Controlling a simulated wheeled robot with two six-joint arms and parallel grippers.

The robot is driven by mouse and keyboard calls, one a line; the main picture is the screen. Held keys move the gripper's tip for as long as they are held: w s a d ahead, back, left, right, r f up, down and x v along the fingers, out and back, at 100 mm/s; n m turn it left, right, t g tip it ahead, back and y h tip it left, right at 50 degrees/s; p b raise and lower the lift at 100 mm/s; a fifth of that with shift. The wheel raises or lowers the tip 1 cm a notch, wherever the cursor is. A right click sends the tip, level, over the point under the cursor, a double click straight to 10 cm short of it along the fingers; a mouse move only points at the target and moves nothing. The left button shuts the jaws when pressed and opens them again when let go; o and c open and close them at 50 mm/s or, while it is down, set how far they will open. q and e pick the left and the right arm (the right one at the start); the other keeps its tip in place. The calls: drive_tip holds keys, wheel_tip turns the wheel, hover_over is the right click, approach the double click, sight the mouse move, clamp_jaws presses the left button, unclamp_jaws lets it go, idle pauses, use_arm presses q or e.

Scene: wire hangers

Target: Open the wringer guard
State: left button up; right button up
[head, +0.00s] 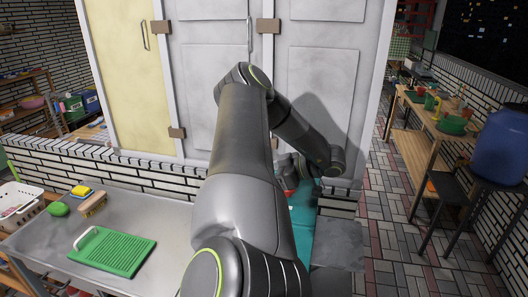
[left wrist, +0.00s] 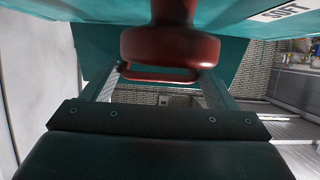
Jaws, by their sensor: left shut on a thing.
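The red handle (left wrist: 170,48), a rounded grip on a short stem, hangs from teal housing (left wrist: 240,20) in the left wrist view. My left gripper (left wrist: 163,78) has a finger on each side of the handle and is shut on it. In the head view my left arm covers the middle, and its gripper (head: 296,184) is down beside teal panels (head: 303,238) at right of centre. A bit of red (head: 289,192) shows there. I cannot tell which teal panel is the guard or how far open it stands. My right gripper is not in view.
A metal table (head: 150,205) at left holds a green washboard (head: 112,251), a brush (head: 93,204) and a green lump (head: 59,209). Tall cabinet doors (head: 205,70) stand behind my arm. A workbench (head: 430,115) and blue barrel (head: 502,147) are at right, with open floor before them.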

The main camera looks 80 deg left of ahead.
use_arm(q)
drive_tip(key=o, duration=1.1)
drive_tip(key=shift+d, duration=0.1)
drive_tip(key=shift+s, duration=0.1)
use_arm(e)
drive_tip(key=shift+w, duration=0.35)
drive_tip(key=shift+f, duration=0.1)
use_arm(q)
drive_tip(key=shift+w+d+b, duration=0.1)
drive_tip(key=shift+w+b, duration=0.3)
drive_tip(key=b+v, duration=1)
drive_tip(key=v, duration=0.6)
drive_tip(key=shift+w+r, duration=0.25)
drive_tip(key=shift+r, duration=0.05)
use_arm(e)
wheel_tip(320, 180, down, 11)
use_arm(q)
drive_tip(key=shift+d, duration=0.1)
